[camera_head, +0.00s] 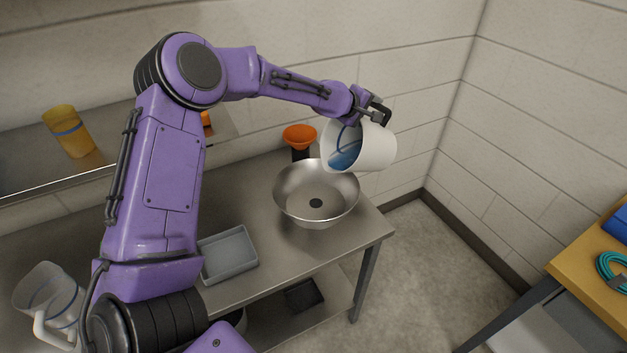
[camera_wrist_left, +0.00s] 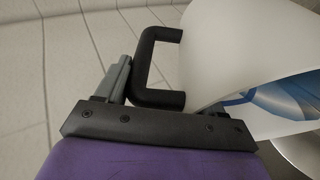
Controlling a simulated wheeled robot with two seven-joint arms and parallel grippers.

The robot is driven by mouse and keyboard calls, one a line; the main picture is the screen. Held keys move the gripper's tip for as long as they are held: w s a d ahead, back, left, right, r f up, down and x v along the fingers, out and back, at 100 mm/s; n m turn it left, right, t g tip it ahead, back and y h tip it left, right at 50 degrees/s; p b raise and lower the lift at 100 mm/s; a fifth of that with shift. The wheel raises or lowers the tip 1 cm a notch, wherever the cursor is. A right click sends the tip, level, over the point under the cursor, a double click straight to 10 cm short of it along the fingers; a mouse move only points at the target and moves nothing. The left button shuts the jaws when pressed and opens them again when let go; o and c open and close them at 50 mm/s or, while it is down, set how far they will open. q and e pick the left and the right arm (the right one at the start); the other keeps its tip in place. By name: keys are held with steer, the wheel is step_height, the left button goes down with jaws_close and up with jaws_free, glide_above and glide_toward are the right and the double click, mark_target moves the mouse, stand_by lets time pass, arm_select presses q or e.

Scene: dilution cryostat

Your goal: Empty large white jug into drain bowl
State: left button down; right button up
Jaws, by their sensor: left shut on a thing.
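The large white jug (camera_head: 375,149) is held tilted above the drain bowl, its open mouth facing left and down. Blue liquid (camera_head: 345,152) shows inside it near the mouth. My left gripper (camera_head: 374,108) is shut on the jug's dark handle, which shows in the left wrist view (camera_wrist_left: 146,66) beside the white jug wall (camera_wrist_left: 235,55). The drain bowl (camera_head: 290,190) is a round steel bowl with a dark drain hole, on the steel table below the jug. No stream of liquid is clearly visible. My right gripper is not in view.
An orange funnel (camera_head: 300,134) on a dark holder stands behind the bowl. A grey tray (camera_head: 228,254) lies on the steel table. A clear jug (camera_head: 50,300) stands at left, and an amber beaker (camera_head: 69,131) on the shelf. A wooden table (camera_head: 590,262) holds a teal cable coil.

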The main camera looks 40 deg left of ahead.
arm_select(q)
steer(key=shift+s+r+b, duration=0.15)
steer(key=shift+s+b, duration=0.05)
steer(key=shift+b, duration=0.15)
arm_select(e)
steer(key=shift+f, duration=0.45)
arm_select(q)
steer(key=shift+s+a+t+b, duration=0.3)
steer(key=shift+s+t+b, duration=0.25)
steer(key=shift+b, duration=0.3)
steer(key=shift+s+a+t+b, duration=0.25)
steer(key=shift+s+t+b, duration=0.3)
steer(key=shift+b, duration=0.3)
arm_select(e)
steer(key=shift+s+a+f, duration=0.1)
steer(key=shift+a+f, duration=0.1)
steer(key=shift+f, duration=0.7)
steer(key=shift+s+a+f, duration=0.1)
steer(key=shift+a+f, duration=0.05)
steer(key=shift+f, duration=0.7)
